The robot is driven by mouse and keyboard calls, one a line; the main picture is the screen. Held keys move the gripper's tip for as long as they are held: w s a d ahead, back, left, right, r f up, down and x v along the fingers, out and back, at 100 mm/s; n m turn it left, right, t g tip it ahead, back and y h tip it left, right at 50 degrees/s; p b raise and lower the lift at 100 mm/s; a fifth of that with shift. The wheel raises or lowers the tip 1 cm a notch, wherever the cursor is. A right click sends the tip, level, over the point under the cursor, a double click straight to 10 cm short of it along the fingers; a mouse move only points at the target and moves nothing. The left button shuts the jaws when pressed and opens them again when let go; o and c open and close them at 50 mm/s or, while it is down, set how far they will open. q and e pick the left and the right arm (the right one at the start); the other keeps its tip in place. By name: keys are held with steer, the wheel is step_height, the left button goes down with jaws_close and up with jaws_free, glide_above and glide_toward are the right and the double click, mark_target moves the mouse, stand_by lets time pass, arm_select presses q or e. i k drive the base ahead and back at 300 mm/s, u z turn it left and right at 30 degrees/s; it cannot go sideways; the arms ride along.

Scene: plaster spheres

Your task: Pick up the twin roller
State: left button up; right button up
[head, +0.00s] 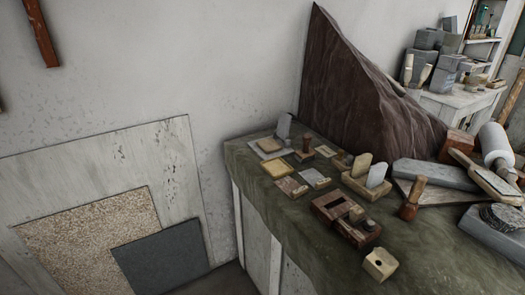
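I cannot tell with certainty which thing is the twin roller. A dark reddish-brown wooden piece in two joined parts (345,217) lies near the front edge of the cluttered bench (300,225), and its details are too small to read. A white cylinder (493,143), roller-like, lies at the right among boards and blocks, partly hidden. Neither of my grippers is in view.
A cream block with a hole (380,264) sits at the bench's front edge. A wooden-handled brush or tool (411,198) stands nearby. Grey slabs (435,174) crowd the right. A large dark rock-like mass (350,90) rises behind. Panels (165,150) lean on the wall.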

mark_target(306, 154)
steer(key=u, duration=1.25)
steer(key=i, duration=1.9)
steer(key=z, duration=3.45)
